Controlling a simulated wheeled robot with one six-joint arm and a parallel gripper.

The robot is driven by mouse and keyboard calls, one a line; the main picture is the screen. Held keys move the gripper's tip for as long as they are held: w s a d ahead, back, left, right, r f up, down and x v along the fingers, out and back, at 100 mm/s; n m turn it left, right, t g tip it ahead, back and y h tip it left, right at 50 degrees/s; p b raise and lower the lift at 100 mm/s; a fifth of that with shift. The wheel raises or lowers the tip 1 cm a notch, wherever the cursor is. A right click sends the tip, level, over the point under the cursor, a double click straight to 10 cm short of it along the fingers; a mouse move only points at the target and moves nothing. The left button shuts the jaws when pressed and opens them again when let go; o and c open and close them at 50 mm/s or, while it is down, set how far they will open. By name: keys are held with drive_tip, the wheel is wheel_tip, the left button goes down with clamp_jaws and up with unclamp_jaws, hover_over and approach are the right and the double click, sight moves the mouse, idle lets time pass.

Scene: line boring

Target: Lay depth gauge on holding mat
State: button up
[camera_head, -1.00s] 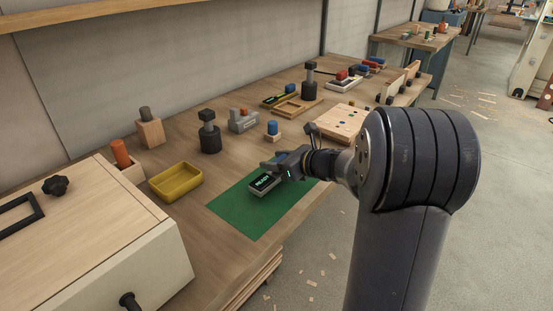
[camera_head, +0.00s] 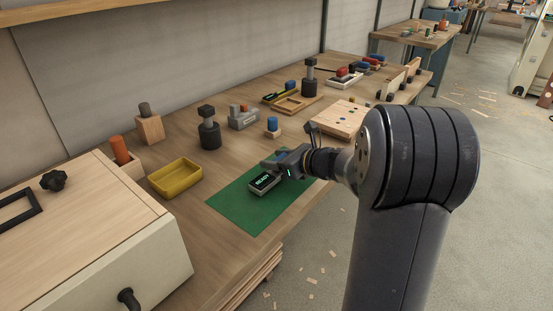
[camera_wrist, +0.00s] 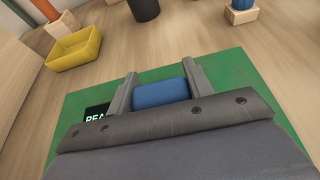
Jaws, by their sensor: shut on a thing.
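The holding mat, a green sheet (camera_head: 236,209), lies flat near the bench's front edge; it also shows in the wrist view (camera_wrist: 222,67). The depth gauge, a small grey box with a lit "READY" screen (camera_head: 265,182), is over the mat's middle. My gripper (camera_head: 278,166) is at its far side. In the wrist view my gripper (camera_wrist: 160,88) is shut on a blue block-like part (camera_wrist: 160,93), with the screen (camera_wrist: 96,112) just left of the left finger. The blue part seems to belong to the gauge. Its underside is hidden, so I cannot tell whether it touches the mat.
A yellow tray (camera_head: 175,178) stands left of the mat, with a pale cabinet (camera_head: 140,262) nearer. A black post (camera_head: 209,130) and a blue peg on a wooden base (camera_head: 273,127) stand behind. A wooden board (camera_head: 338,119) lies to the right. Bare mat surrounds the gauge.

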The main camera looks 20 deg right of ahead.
drive_tip(key=shift+f, duration=0.15)
drive_tip(key=shift+f+b, duration=0.45)
drive_tip(key=shift+b, duration=0.05)
drive_tip(key=o, duration=1.8)
drive_tip(key=shift+d, duration=0.1)
drive_tip(key=shift+p+v, duration=1.5)
drive_tip(key=shift+v, duration=2.95)
